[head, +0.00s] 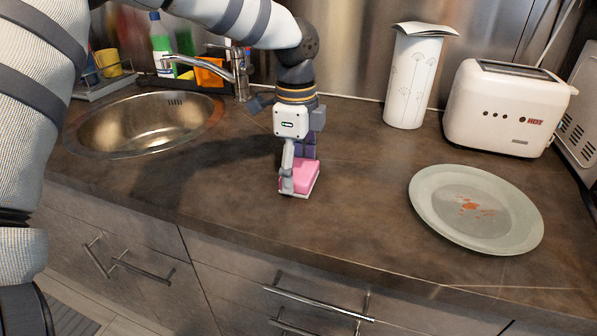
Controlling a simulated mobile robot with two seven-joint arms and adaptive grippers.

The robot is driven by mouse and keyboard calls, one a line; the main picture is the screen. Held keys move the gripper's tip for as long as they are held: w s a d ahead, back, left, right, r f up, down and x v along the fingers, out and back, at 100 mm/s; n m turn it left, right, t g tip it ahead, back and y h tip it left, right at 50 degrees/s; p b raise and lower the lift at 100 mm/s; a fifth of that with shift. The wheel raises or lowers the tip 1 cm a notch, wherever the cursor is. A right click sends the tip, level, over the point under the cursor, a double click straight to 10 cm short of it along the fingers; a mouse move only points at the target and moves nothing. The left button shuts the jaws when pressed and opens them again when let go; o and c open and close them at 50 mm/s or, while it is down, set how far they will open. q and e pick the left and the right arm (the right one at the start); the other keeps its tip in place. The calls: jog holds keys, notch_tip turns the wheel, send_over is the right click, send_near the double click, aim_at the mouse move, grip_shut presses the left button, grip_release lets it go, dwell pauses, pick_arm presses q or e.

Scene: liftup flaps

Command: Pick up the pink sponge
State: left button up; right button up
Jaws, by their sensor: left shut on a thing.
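The pink sponge (304,178) has a pink top and a pale lower layer. It is at the middle of the brown counter, right of the sink, and I cannot tell whether it rests on the counter or is slightly raised. My left gripper (296,182) points down over it and is shut on it, with one finger on its near left side. The other finger is largely hidden behind the sponge and the gripper body. My right gripper is not in view.
A pale plate (436,205) with reddish stains lies at the right. A white toaster (502,112) and a white canister (412,80) stand behind it. A round metal sink (135,128) with a faucet (240,72) is at the left. The counter between sponge and plate is clear.

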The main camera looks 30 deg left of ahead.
aim_at(297, 168)
pick_arm(q)
notch_tip(297, 168, up, 3)
jog(key=shift+w+r, duration=0.1)
jog(key=s+r, duration=0.1)
jog(key=s+r+p, duration=0.1)
jog(key=r, duration=0.1)
jog(key=s+d+r, duration=0.1)
jog(key=r, duration=0.1)
jog(key=shift+s+r, duration=0.1)
jog(key=shift+s, duration=0.25)
jog(key=s+d+r, duration=0.2)
jog(key=s+r, duration=0.2)
jog(key=s, duration=0.6)
jog(key=shift+d+r, duration=0.3)
jog(key=shift+o, duration=1.4)
jog(key=c, duration=0.4)
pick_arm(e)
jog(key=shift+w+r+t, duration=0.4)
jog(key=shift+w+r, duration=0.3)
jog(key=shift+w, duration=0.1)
pick_arm(q)
jog(key=shift+o, duration=0.2)
jog(key=shift+f, duration=0.1)
